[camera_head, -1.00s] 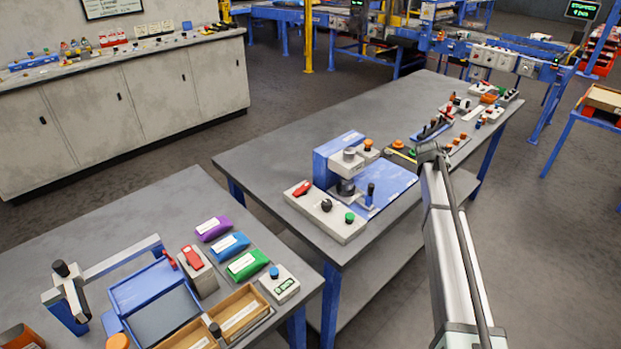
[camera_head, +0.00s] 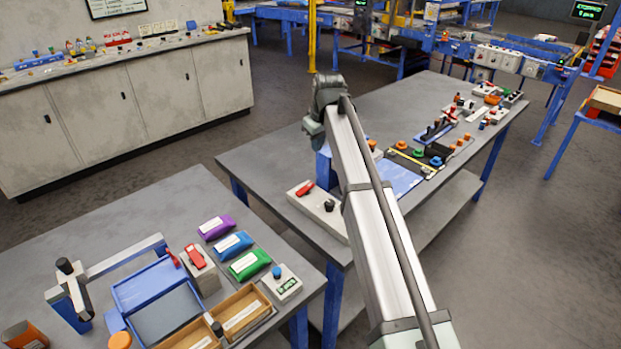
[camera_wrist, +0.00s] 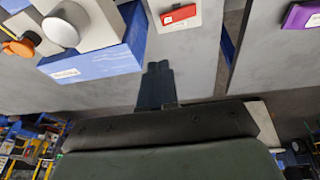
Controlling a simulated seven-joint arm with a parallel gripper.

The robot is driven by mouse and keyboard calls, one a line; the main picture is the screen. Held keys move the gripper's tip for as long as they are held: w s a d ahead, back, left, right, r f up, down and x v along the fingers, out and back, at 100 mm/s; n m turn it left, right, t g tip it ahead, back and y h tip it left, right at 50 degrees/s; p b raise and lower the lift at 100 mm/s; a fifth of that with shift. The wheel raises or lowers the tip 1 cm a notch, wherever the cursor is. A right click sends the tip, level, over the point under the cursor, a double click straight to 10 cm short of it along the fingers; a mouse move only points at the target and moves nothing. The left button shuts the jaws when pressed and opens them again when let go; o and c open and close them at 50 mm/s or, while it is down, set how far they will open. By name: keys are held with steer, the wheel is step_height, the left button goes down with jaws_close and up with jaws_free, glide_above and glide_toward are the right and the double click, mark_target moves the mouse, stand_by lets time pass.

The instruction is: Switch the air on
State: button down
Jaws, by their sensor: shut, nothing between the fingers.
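A red rocker or lever switch (camera_head: 305,188) sits at the left end of a pale grey control panel (camera_head: 322,207) on the middle bench. A black knob (camera_head: 329,205) is beside it; my arm covers the panel's right end. In the wrist view the red switch (camera_wrist: 179,14) shows at the top, with a small white label. My gripper (camera_wrist: 157,68) is shut and empty, its dark fingers together, apart from the switch and just below-left of it in that view. In the head view the fingers are hidden. I cannot read which switch is labelled air.
A blue press-like station (camera_wrist: 95,60) with a round metal knob (camera_wrist: 65,24) stands left of the fingers in the wrist view. A purple sack (camera_head: 216,227) lies on the nearer bench (camera_head: 60,240). The left part of the middle bench (camera_head: 262,160) is bare.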

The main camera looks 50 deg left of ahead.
steer(key=shift+s+d+f+n, duration=0.1)
steer(key=shift+s+d+n, duration=0.15)
steer(key=shift+s, duration=0.3)
steer(key=shift+s+d+n, duration=0.1)
steer(key=shift+s+n, duration=0.15)
steer(key=shift+s, duration=0.3)
glide_toward(311, 184)
steer(key=x, duration=0.5)
steer(key=shift+s+a, duration=0.35)
steer(key=shift+w+f, duration=0.1)
steer(key=shift+f, duration=0.45)
steer(key=shift+g, duration=0.3)
steer(key=shift+w+f+g, duration=0.35)
steer(key=shift+f+g, duration=0.05)
steer(key=shift+f, duration=0.05)
steer(key=shift+w+f, duration=0.25)
steer(key=shift+w, duration=0.1)
steer(key=shift+s, duration=0.1)
steer(key=shift+s+r, duration=0.1)
